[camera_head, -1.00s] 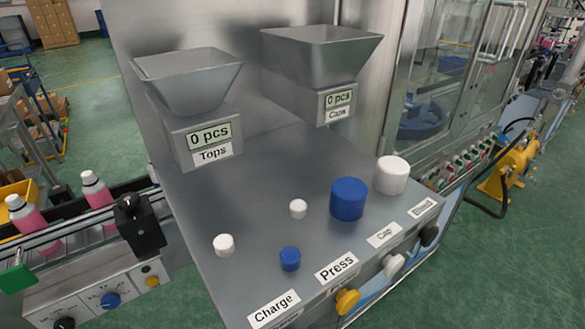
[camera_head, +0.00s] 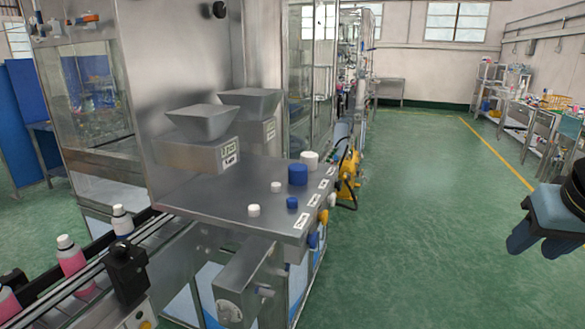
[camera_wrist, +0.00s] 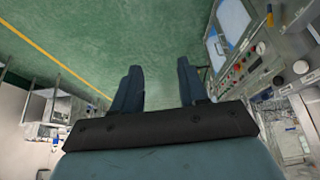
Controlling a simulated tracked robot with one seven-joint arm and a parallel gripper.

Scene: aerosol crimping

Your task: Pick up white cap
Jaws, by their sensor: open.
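The large white cap (camera_head: 309,159) stands upright at the far right of the grey metal worktop (camera_head: 228,205) in the head view. A large blue cap (camera_head: 298,174) stands just in front of it. Two small white tops (camera_head: 253,210) (camera_head: 276,187) and a small blue top (camera_head: 292,202) stand nearer on the same surface. My gripper (camera_head: 540,243) is at the right edge of the head view, far from the worktop, over open floor. In the wrist view my gripper (camera_wrist: 158,75) is open, with nothing between its fingers. The white cap cannot be made out there.
Two metal hoppers (camera_head: 203,121) (camera_head: 250,103) stand at the back of the worktop. A conveyor with pink bottles (camera_head: 72,256) runs at the left. A yellow machine (camera_head: 349,166) stands beyond the worktop's right side. Green floor (camera_head: 420,200) is clear between worktop and gripper.

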